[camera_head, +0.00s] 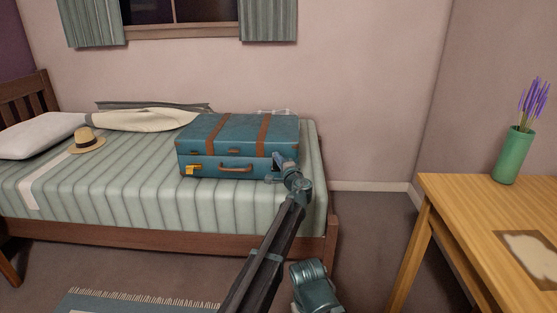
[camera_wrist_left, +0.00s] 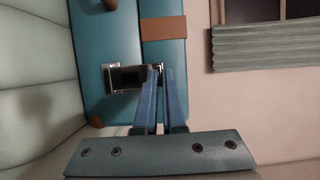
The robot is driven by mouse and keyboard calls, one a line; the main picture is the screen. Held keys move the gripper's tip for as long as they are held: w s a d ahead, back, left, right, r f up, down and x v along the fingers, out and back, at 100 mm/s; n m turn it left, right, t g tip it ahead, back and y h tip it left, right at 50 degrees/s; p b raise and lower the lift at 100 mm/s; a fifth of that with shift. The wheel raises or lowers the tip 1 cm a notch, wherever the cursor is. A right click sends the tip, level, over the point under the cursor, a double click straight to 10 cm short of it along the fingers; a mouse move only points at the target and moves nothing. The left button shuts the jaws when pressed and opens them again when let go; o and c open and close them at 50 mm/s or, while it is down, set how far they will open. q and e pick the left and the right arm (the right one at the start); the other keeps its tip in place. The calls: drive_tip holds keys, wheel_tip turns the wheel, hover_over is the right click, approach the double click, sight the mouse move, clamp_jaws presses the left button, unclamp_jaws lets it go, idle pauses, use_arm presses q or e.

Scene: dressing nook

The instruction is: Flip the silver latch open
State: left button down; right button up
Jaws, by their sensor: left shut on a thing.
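The blue suitcase (camera_head: 220,140) with brown straps lies closed on the bed. My left gripper (camera_head: 280,168) is at the right end of its front face and hides the silver latch in the head view. In the left wrist view the silver latch (camera_wrist_left: 125,77) is on the blue suitcase (camera_wrist_left: 105,40). The fingers of my left gripper (camera_wrist_left: 159,72) are close together at the latch's edge, shut on it; their tips partly cover the grip.
A yellow latch (camera_head: 192,170) and a handle (camera_head: 236,168) are on the suitcase front. A straw hat (camera_head: 88,140) lies on the bed (camera_head: 110,200). A wooden table (camera_head: 480,205) with a green vase (camera_head: 513,155) stands right. Floor between them is clear.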

idle(0.8)
use_arm(q)
drive_tip(key=s+f+n+t+y+b, duration=0.1)
drive_tip(key=f+t+b, duration=0.1)
drive_tip(key=b, duration=0.5)
drive_tip(key=s+f+n+t+y+b, duration=0.1)
drive_tip(key=s+n+t+y+b, duration=0.1)
drive_tip(key=b, duration=0.5)
drive_tip(key=shift+f+t, duration=0.35)
drive_tip(key=shift+t, duration=0.15)
drive_tip(key=shift+s+n+y+b, duration=0.2)
drive_tip(key=shift+n+y+b, duration=0.3)
drive_tip(key=shift+y+b, duration=0.25)
drive_tip(key=c, duration=1)
unclamp_jaws()
drive_tip(key=shift+s, duration=0.1)
